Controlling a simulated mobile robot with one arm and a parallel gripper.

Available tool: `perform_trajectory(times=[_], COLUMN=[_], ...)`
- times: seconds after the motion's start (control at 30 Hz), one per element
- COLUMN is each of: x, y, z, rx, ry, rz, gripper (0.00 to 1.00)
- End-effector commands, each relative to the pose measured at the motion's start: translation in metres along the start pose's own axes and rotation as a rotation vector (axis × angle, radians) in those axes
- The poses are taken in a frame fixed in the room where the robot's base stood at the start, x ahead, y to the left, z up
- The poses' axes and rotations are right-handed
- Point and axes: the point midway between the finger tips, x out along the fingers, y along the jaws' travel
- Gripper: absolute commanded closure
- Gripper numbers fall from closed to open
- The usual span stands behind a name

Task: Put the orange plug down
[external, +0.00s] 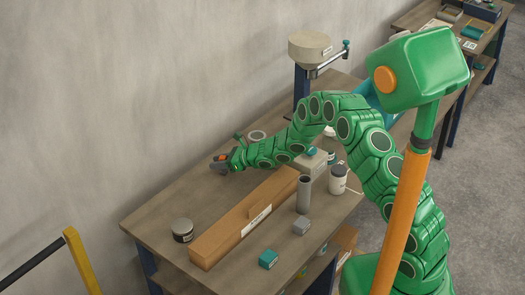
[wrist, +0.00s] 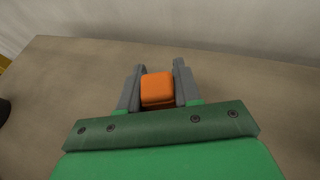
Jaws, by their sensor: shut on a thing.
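The orange plug (wrist: 157,90) is a small orange block between the two grey fingers of my gripper (wrist: 156,86) in the wrist view. The fingers touch it on both sides. In the external view, my gripper (external: 221,164) is over the back left part of the table (external: 160,208), near the wall, with a small bit of the orange plug (external: 220,157) showing at its tip. The plug is close to the tabletop; I cannot tell whether it touches it.
A long brown box (external: 245,215) lies across the table in front of my gripper. A round dark tin (external: 183,231) stands at the front left. A grey cylinder (external: 304,194) and a white jar (external: 338,179) stand to the right.

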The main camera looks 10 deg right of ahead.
Motion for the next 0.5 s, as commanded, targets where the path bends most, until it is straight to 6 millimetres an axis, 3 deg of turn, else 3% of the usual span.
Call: perform_trajectory(times=[0.2,0.23,0.37,0.5], x=[0.0011,0.0009,0.0008,0.0008], y=[0.0002,0.0000,0.0001,0.0001], z=[-0.0019,-0.0018,-0.0016,-0.0015], rx=[0.001,0.001,0.001,0.000], ry=[-0.001,-0.001,-0.001,-0.001], rz=[0.000,0.000,0.000,0.000], gripper=[0.98,0.64,0.44,0.42])
